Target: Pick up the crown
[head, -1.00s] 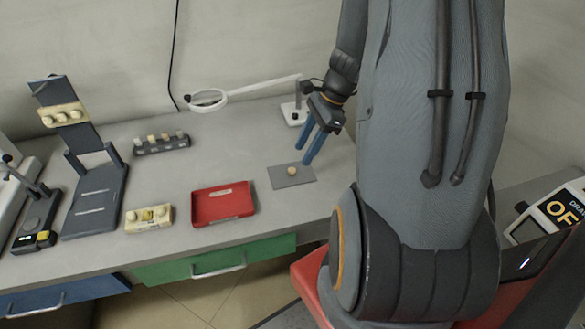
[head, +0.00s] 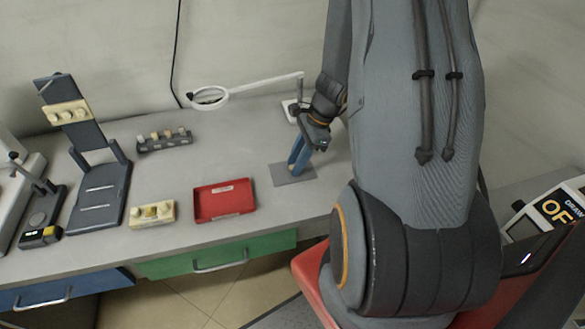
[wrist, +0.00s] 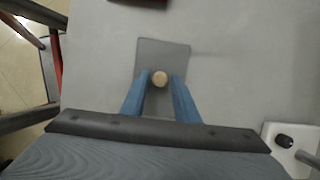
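The crown (wrist: 160,77) is a small round beige piece on a grey mat (wrist: 176,50). In the wrist view it lies between the two blue fingertips of my gripper (wrist: 161,78), with a thin gap seeming to show on each side. My gripper is open around it. In the head view my gripper (head: 298,164) points down at the mat (head: 290,180), and the fingers hide the crown there.
A red tray (head: 224,214) and a beige block with tooth-like pieces (head: 151,214) lie to the left. Behind them are a dark rack with several pieces (head: 163,141) and a magnifier (head: 209,97). Bare bench surrounds the mat.

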